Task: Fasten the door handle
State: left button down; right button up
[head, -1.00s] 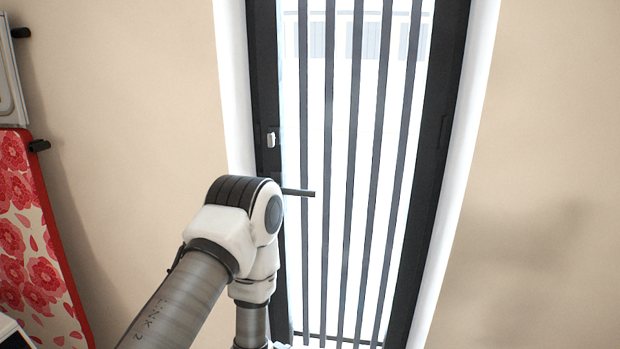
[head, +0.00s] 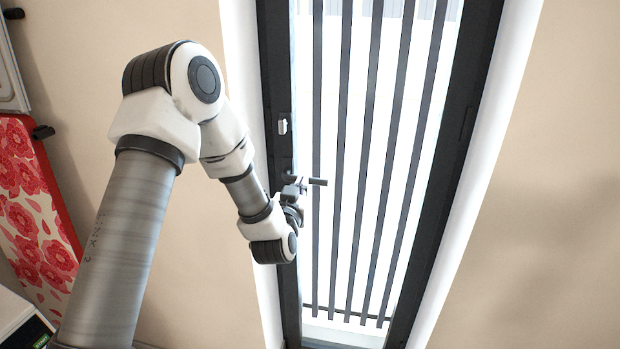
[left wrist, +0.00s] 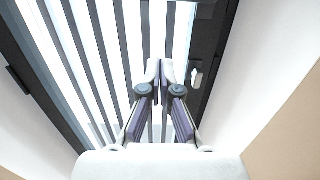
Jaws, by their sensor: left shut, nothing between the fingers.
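The door handle (head: 318,182) is a short dark bar that sticks out to the right from the left side of the dark door frame in the head view. My left gripper (head: 295,190) is at the base of the handle in that view and partly hides it. Whether they touch cannot be told. In the left wrist view the left gripper (left wrist: 160,69) has its fingertips together with nothing between them. A small white fitting (head: 283,127) sits on the frame above the handle, and a similar white fitting (left wrist: 196,74) shows right of the fingertips. My right gripper is not in view.
The door (head: 478,70) has a dark frame and several vertical dark bars over bright glass. Beige wall lies on both sides. A red flowered board (head: 35,200) leans at the left. A white box-like object (head: 18,318) stands at the lower left.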

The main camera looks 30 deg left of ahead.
pick_arm(q)
jog(key=p, duration=0.3)
send_over(310, 178)
jog(key=v, duration=0.4)
jog(key=f, duration=0.1)
jog(key=w+f+p, duration=0.1)
jog(key=f, duration=0.2)
jog(key=shift+w+a+f+p, duration=0.1)
jog(key=shift+w+p, duration=0.2)
jog(key=shift+p, duration=0.1)
